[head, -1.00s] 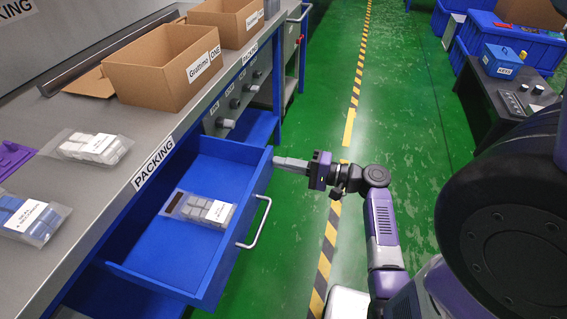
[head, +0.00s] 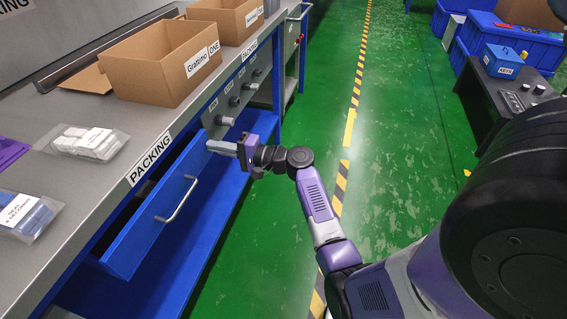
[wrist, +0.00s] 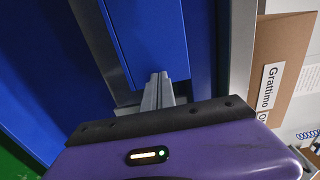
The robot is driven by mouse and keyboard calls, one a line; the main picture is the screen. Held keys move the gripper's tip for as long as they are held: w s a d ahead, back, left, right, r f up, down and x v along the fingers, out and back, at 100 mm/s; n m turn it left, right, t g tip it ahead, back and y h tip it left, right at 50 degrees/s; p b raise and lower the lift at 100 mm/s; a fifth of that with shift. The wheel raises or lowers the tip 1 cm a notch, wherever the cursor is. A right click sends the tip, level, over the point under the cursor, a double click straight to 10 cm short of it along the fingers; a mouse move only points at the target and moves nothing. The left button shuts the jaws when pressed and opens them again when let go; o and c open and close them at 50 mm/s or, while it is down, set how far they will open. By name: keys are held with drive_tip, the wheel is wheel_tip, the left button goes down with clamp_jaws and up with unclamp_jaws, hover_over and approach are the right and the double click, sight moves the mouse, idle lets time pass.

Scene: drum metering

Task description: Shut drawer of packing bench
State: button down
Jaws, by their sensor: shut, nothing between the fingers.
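The blue drawer (head: 160,222) of the packing bench (head: 140,150) stands slightly out from under the bench top, with only a narrow gap showing behind its front. Its silver bar handle (head: 178,200) is on the front face. My gripper (head: 212,146) is shut and empty, with its fingertips at the far end of the drawer front. In the wrist view the shut fingers (wrist: 158,90) point at the blue front (wrist: 145,40) and appear to touch or nearly touch it. The drawer's contents are hidden.
Cardboard boxes (head: 165,66) and clear packets (head: 84,141) lie on the bench top. A blue lower shelf (head: 205,215) juts out under the drawer. A dark table (head: 500,100) with a blue box stands at right. The green floor between is clear.

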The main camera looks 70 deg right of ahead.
drive_tip(key=w, duration=0.3)
drive_tip(key=shift+a+r, duration=0.1)
drive_tip(key=shift+r, duration=0.05)
drive_tip(key=shift+w, duration=0.15)
drive_tip(key=shift+b, duration=0.3)
